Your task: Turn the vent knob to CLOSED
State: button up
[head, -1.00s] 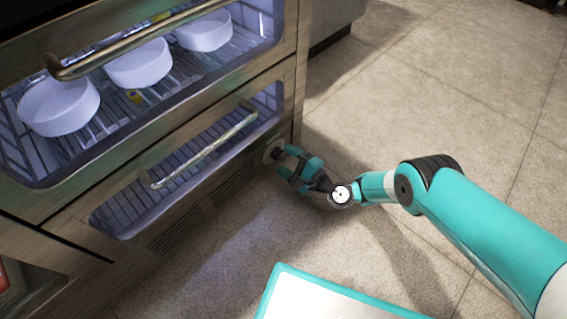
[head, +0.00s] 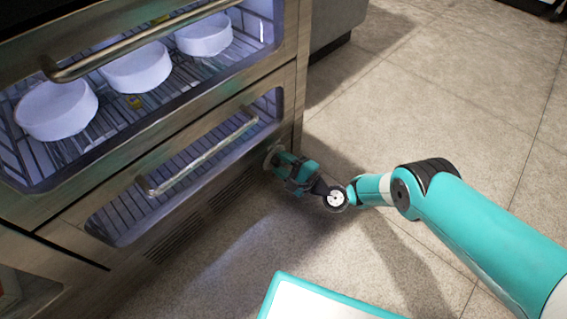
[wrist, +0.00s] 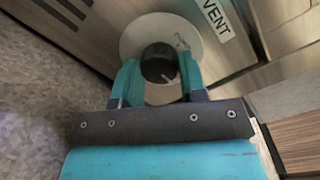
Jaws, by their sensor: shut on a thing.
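The vent knob (wrist: 160,64) is a dark round knob with a pale pointer line, on a light round plate (wrist: 185,33) on the steel front. A label reading VENT (wrist: 217,17) sits beside the plate in the wrist view. My gripper (wrist: 158,80) has its two teal fingers on either side of the knob and is shut on it. In the head view my gripper (head: 283,165) is at the lower right corner of the cabinet front and hides most of the knob. The small lettering on the plate is too blurred to read.
The cabinet has an upper glass door with a bar handle (head: 150,40) and several white bowls (head: 136,68) behind it. A lower door has its own handle (head: 200,157). Open tiled floor (head: 440,90) lies to the right.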

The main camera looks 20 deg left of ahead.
jog(key=n+p, duration=0.1)
jog(key=n, duration=0.3)
jog(key=shift+r, duration=0.1)
jog(key=n+h+p, duration=0.1)
jog(key=n+p, duration=0.1)
jog(key=n, duration=0.2)
jog(key=n+p, duration=0.1)
jog(key=n, duration=0.3)
jog(key=shift+s+r+t+p, duration=0.1)
jog(key=shift+t+p, duration=0.2)
jog(key=shift+p, duration=0.05)
jog(key=shift+n+t+h+p, duration=0.4)
jog(key=shift+n+p, duration=0.4)
jog(key=shift+n, duration=1.4)
jog(key=o, duration=0.9)
